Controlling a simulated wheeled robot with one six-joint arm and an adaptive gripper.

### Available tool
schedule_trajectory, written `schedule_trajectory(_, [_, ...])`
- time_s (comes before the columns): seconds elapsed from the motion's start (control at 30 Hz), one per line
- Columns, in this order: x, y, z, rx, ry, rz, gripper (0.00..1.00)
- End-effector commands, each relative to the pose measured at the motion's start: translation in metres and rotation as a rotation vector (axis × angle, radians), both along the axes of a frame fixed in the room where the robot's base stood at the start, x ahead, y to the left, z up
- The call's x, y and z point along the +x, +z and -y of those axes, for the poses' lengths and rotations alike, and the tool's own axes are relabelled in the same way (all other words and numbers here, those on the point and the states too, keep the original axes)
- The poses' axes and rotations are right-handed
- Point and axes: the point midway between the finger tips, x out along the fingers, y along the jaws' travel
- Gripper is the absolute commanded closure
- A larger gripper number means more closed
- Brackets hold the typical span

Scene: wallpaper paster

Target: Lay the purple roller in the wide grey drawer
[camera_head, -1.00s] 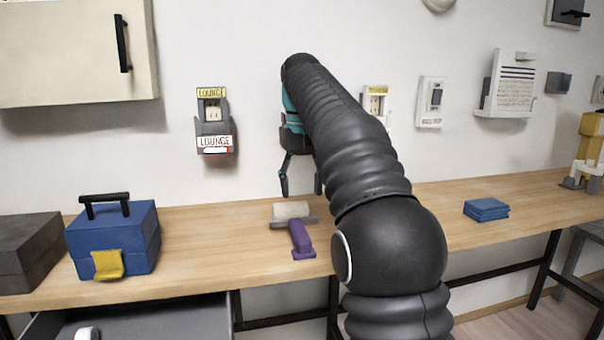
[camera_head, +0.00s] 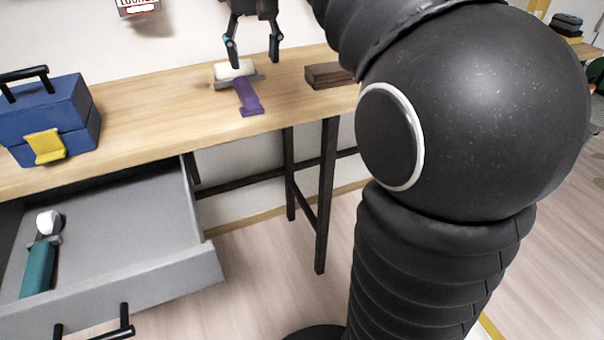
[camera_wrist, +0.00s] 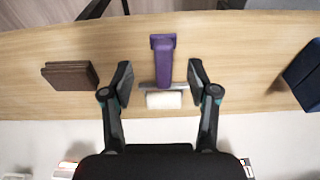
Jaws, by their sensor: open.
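The purple roller (camera_head: 247,95), with a purple handle and a pale roll, lies on the wooden bench top. It also shows in the wrist view (camera_wrist: 162,62), between and beyond my fingers. My gripper (camera_head: 253,58) is open and empty, above the pale roll end; in the wrist view its fingertips (camera_wrist: 160,78) stand apart on either side of the roller. The wide grey drawer (camera_head: 110,235) is pulled open below the bench at the lower left. A teal-handled roller (camera_head: 38,265) with a white head lies at its left side.
A blue toolbox (camera_head: 60,120) with a yellow latch stands on the bench left of the roller. A brown block (camera_head: 330,75) lies to its right. The drawer's middle and right are clear. Black bench legs (camera_head: 328,195) stand right of the drawer.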

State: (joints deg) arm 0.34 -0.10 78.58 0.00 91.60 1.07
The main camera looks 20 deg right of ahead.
Motion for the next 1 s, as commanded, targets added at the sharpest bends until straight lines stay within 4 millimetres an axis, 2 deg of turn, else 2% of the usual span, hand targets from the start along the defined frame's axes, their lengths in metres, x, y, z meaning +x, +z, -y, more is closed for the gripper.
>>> schedule_trajectory(0.03, [-0.018, -0.007, 0.0, -0.001, 0.002, 0.023, 0.41])
schedule_trajectory(0.27, [-0.084, -0.054, -0.001, -0.002, 0.009, 0.125, 0.41])
schedule_trajectory(0.5, [-0.154, -0.126, -0.002, -0.005, 0.017, 0.23, 0.41])
schedule_trajectory(0.6, [-0.178, -0.157, -0.002, -0.006, 0.02, 0.267, 0.41])
schedule_trajectory(0.7, [-0.195, -0.182, -0.003, -0.006, 0.022, 0.295, 0.41])
schedule_trajectory(0.8, [-0.206, -0.198, -0.003, -0.007, 0.024, 0.311, 0.41])
schedule_trajectory(1.0, [-0.211, -0.207, -0.003, -0.007, 0.024, 0.32, 0.41])
